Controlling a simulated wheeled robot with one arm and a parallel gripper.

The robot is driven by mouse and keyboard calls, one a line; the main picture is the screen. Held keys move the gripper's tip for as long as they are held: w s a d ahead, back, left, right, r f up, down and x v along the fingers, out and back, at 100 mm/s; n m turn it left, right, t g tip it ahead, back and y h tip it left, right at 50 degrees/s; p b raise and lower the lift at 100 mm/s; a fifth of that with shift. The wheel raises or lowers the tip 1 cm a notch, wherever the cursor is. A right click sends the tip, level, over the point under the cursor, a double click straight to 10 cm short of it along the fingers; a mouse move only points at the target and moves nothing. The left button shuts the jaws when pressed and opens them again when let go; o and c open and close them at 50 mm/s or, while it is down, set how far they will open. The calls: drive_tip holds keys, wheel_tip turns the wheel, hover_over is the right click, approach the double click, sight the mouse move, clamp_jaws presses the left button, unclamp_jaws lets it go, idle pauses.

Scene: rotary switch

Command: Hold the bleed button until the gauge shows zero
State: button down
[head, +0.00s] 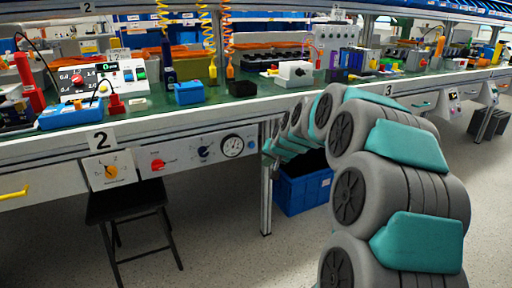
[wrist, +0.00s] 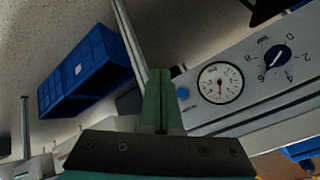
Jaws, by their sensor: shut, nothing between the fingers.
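The round white gauge (head: 232,146) is on the grey control panel under the bench edge. It also shows in the wrist view (wrist: 220,83), where its dark needle is visible but its reading is too small to tell. A small blue button (wrist: 183,93) sits on the panel beside the gauge; I take it to be the bleed button. In the head view the button (head: 251,144) shows just right of the gauge. My gripper (wrist: 160,76) is shut and empty, with its green fingers close to the button in the picture. I cannot tell whether they touch it.
A rotary knob (wrist: 277,58) with numbers sits beyond the gauge. A red knob (head: 157,164) and a yellow-knob panel (head: 110,171) are farther left. A blue crate (head: 303,190) stands under the bench by a metal leg (head: 266,190). A black stool (head: 128,205) stands at the left.

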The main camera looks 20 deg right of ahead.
sight(252, 145)
drive_tip(key=shift+w+d, duration=0.4)
drive_tip(key=shift+d, duration=0.45)
drive_tip(key=shift+w, duration=0.2)
drive_tip(key=w+p, duration=0.2)
drive_tip(key=w, duration=0.6)
drive_tip(key=shift+w+a, duration=0.2)
drive_tip(key=shift+w, duration=0.15)
idle(1.4)
drive_tip(key=shift+w, duration=0.3)
drive_tip(key=shift+w+p, duration=0.4)
idle(2.3)
drive_tip(key=shift+s, duration=0.2)
idle(0.8)
drive_tip(key=shift+s, duration=0.65)
